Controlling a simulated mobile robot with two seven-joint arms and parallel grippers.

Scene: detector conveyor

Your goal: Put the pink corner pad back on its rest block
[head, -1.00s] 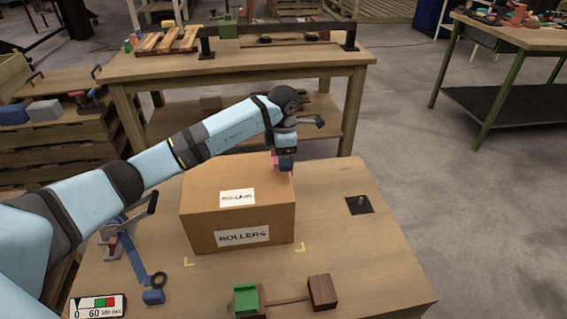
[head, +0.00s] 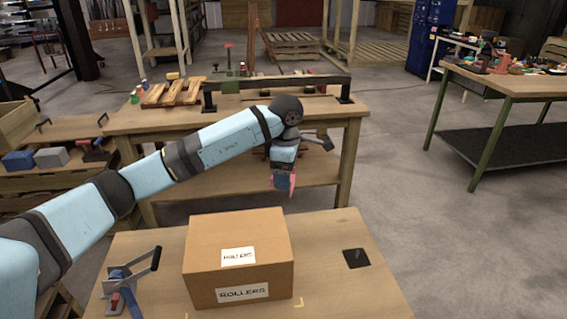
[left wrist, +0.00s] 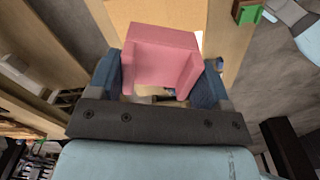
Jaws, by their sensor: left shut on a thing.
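The pink corner pad (head: 284,182) is in my left gripper (head: 283,172), raised above and behind the far edge of the cardboard box. In the left wrist view the pad (left wrist: 160,55) is a U-shaped pink piece between the two blue fingers of the gripper (left wrist: 159,78), which is shut on it. In the left wrist view, a green pad (left wrist: 250,14) on a dark brown block shows at the top right. An empty rest block cannot be made out in the current views. My right gripper is not in view.
The box marked ROLLERS (head: 237,255) stands on the near table (head: 340,235). A blue clamp (head: 125,285) is at its left and a black plate with a peg (head: 357,258) at its right. A far bench (head: 130,118) carries a black rail (head: 300,83).

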